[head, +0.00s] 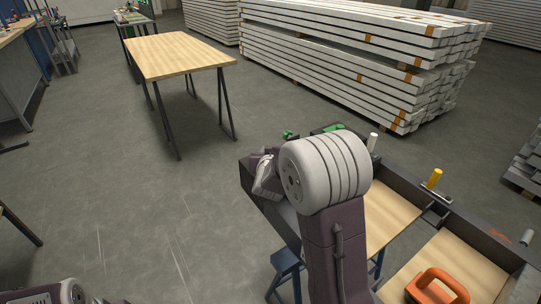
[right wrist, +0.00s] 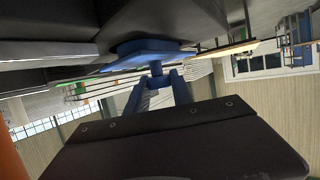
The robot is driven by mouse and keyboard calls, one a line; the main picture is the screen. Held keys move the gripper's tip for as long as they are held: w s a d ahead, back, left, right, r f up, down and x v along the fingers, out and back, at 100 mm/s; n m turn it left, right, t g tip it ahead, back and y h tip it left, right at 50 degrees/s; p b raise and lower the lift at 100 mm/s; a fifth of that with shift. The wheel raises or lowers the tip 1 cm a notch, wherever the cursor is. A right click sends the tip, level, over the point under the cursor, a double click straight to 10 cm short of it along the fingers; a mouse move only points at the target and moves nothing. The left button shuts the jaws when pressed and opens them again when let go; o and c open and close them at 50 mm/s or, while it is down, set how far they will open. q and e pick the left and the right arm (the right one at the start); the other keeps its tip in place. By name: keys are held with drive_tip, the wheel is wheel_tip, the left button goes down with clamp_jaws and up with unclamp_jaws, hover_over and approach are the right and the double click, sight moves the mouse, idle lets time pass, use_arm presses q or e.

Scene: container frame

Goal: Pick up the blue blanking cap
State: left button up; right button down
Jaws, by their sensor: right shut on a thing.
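The blue blanking cap (right wrist: 148,54) shows at the top of the right wrist view as a flat blue plate with a short neck. My right gripper (right wrist: 157,77) is shut on its neck, with one blue finger on each side. The plate lies close against a dark surface; I cannot tell whether they touch. In the head view my right arm hides the gripper and the cap. My left gripper is not in view; only a part of my left arm shows at the bottom left.
The dark container frame (head: 473,221) has a wood floor. On or in it are a yellow peg (head: 434,179), a white peg (head: 373,142) and an orange handle-shaped thing (head: 437,286). A wooden table (head: 178,53) and stacked beams (head: 340,60) stand beyond. The grey floor between is clear.

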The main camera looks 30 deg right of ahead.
drive_tip(key=r, duration=0.2)
drive_tip(key=r+p, duration=0.1)
drive_tip(key=shift+s+d+r, duration=0.15)
drive_tip(key=shift+d+r, duration=0.1)
drive_tip(key=s+d+r, duration=0.5)
drive_tip(key=d+r, duration=0.1)
drive_tip(key=d, duration=0.4)
drive_tip(key=shift+r, duration=0.1)
